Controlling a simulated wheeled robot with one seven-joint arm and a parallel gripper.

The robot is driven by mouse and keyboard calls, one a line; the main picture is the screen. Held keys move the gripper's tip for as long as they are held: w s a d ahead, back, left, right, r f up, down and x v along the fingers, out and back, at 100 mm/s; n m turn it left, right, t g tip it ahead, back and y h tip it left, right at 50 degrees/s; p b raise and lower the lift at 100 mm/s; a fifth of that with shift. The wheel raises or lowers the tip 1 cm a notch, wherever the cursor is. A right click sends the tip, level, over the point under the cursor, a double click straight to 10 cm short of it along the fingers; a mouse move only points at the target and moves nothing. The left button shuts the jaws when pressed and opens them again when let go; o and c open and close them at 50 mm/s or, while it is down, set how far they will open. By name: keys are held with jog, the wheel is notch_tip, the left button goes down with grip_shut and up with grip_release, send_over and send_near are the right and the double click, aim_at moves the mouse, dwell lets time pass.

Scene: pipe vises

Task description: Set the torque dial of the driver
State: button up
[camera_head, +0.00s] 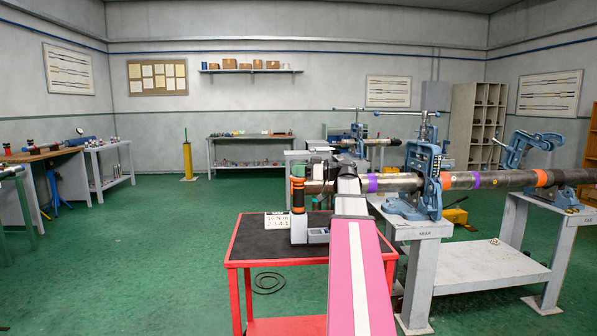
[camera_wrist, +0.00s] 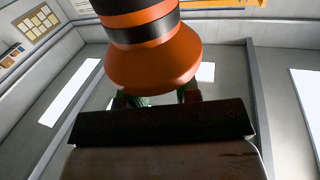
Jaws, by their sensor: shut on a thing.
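In the head view my arm covers part of the gripper. The dial's markings cannot be read. A white card (camera_head: 277,220) with black writing stands left of the driver.
The red cart with a black mat (camera_head: 252,242) has bare mat left of the driver. A long banded pipe (camera_head: 465,181) lies in a blue vise (camera_head: 425,170) on a grey stand, close to my arm on the right. A coiled cable (camera_head: 268,283) lies on the green floor.

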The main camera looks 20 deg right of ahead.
jog(key=m+t+h, duration=0.2)
jog(key=t, duration=0.1)
jog(key=shift+s+a+m, duration=0.15)
jog(key=shift+s+m, duration=0.05)
jog(key=shift+m, duration=0.1)
jog(key=m+t+h, duration=0.2)
jog(key=h, duration=0.1)
jog(key=m+t+h, duration=0.2)
jog(key=h, duration=0.1)
jog(key=shift+w+m+t+h, duration=0.1)
jog(key=shift+m+t+h, duration=0.25)
jog(key=shift+m+h, duration=1.3)
jog(key=shift+w+m+t+h, duration=0.1)
jog(key=shift+m+t+h, duration=0.25)
jog(key=shift+m+h, duration=1.3)
jog(key=shift+h, duration=1.6)
jog(key=o, duration=0.9)
